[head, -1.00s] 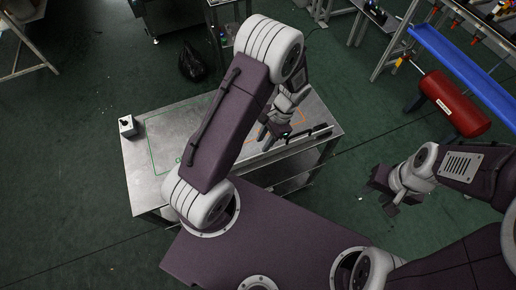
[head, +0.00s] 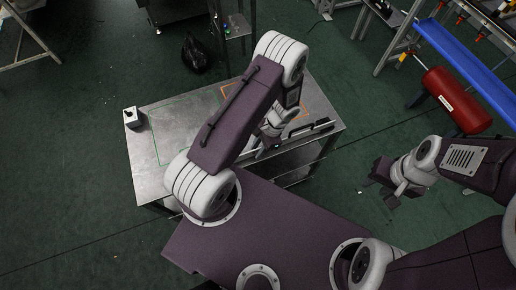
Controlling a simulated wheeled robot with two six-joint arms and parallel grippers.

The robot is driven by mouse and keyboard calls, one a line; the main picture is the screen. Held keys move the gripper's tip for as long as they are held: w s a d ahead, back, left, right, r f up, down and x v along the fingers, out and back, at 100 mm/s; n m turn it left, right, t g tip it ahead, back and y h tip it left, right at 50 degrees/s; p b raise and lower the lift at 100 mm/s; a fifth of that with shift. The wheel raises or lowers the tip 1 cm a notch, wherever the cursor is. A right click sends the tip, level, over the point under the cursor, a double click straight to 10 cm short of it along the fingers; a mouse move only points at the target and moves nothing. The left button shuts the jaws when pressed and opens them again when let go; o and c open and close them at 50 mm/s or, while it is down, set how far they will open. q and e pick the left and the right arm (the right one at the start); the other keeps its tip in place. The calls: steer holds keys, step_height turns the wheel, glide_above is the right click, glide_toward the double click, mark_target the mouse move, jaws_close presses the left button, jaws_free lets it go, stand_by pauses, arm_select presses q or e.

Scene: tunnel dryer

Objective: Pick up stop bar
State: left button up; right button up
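A long dark bar (head: 310,130), which looks like the stop bar, lies along the front right edge of the metal table (head: 165,183). My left gripper (head: 262,147) is low over the table's front edge, close to the bar's left end. My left arm covers most of it, so its fingers and any contact with the bar cannot be made out. My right gripper (head: 382,184) hangs over the floor to the right of the table, apart from everything, with its dark fingers spread and nothing visible between them.
Green (head: 153,140) and orange (head: 312,97) outlines mark the tabletop. A red cylinder (head: 455,98) and a blue rail (head: 470,70) are at the right. Floor between is clear.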

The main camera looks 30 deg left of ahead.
arm_select(q)
steer(key=shift+d, duration=0.1)
jaws_close()
stand_by(1.2)
